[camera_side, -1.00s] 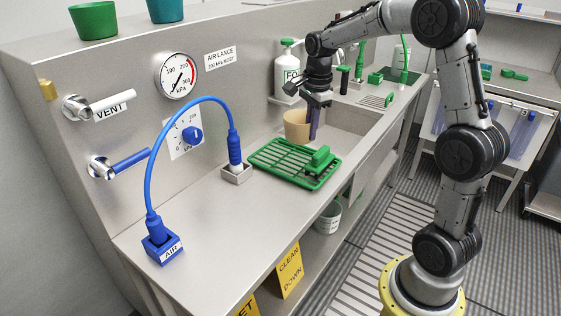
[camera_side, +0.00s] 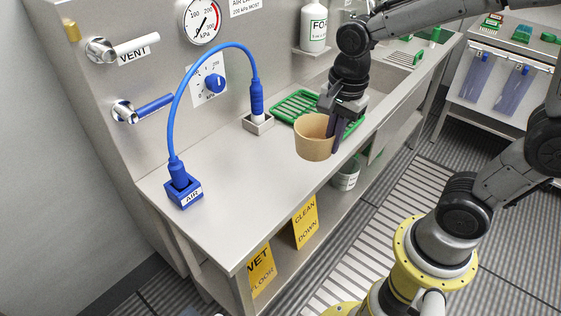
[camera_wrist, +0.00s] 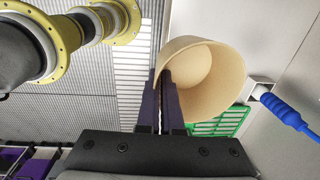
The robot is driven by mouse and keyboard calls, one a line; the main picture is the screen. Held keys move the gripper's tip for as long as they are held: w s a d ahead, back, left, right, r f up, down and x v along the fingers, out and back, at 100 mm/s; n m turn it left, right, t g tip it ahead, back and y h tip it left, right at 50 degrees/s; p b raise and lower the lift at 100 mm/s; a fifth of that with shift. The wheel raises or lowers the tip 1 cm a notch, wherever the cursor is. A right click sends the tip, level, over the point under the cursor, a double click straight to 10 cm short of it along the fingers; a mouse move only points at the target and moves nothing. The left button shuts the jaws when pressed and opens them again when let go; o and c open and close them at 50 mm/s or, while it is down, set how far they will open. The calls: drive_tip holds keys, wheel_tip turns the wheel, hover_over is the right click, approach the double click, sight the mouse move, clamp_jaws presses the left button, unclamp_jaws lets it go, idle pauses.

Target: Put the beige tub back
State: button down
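The beige tub (camera_side: 313,148) hangs upright or nearly so at the front of the steel counter, partly in front of the green rack. My gripper (camera_side: 337,143) is shut on the tub's wall at its right side. In the wrist view, the tub (camera_wrist: 215,75) shows its open mouth and looks empty. There, the dark fingers of my gripper (camera_wrist: 166,80) pinch the wall, one inside and one outside. How high the tub is above the counter is hard to tell.
A blue hose (camera_side: 205,66) arches between the blue AIR block (camera_side: 184,192) and a small grey socket (camera_side: 258,124). The green rack (camera_side: 292,103) lies behind the tub. The counter's left front (camera_side: 240,185) is clear.

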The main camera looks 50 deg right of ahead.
drive_tip(key=w+f, duration=0.1)
drive_tip(key=w, duration=0.1)
drive_tip(key=w+f, duration=0.1)
drive_tip(key=w, duration=0.3)
drive_tip(key=shift+w+a+f, duration=0.1)
drive_tip(key=shift+f, duration=0.3)
drive_tip(key=w+f, duration=0.5)
drive_tip(key=shift+a+f, duration=0.1)
drive_tip(key=shift+f, duration=0.05)
drive_tip(key=shift+w+f, duration=0.1)
drive_tip(key=shift+f, duration=0.15)
drive_tip(key=shift+w+f, duration=0.2)
drive_tip(key=shift+f, duration=1.5)
drive_tip(key=shift+f, duration=0.1)
drive_tip(key=c, duration=1.1)
unclamp_jaws()
